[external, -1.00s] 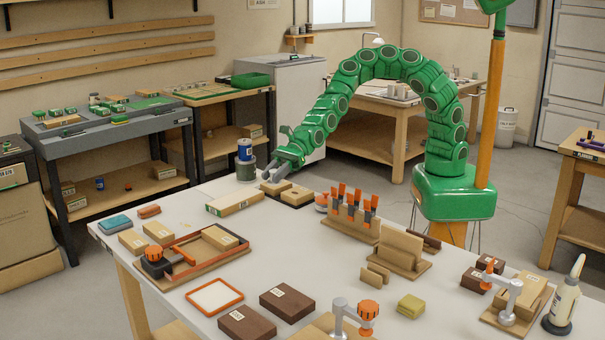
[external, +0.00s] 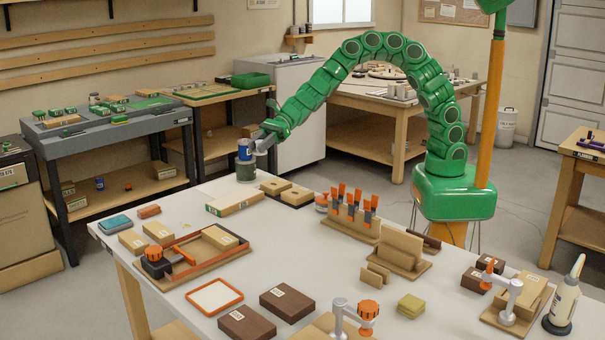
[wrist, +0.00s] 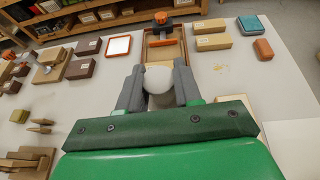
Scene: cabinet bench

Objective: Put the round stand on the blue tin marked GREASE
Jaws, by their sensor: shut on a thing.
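My gripper (external: 256,145) is shut on the blue tin's upper part, coming from the right. In the wrist view a white round top (wrist: 159,79) lies between the two grey jaws; it looks like the tin's top. The dark green tin is hidden there. I cannot tell whether the blue tin is clear of it. A low round grey and orange thing (external: 321,202) by the clamp rack may be the round stand.
A long wooden block (external: 235,202) and a board with two blocks (external: 288,192) lie just in front of the tins. The orange-handled clamp rack (external: 353,215) stands to the right. The white table is clear in the middle.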

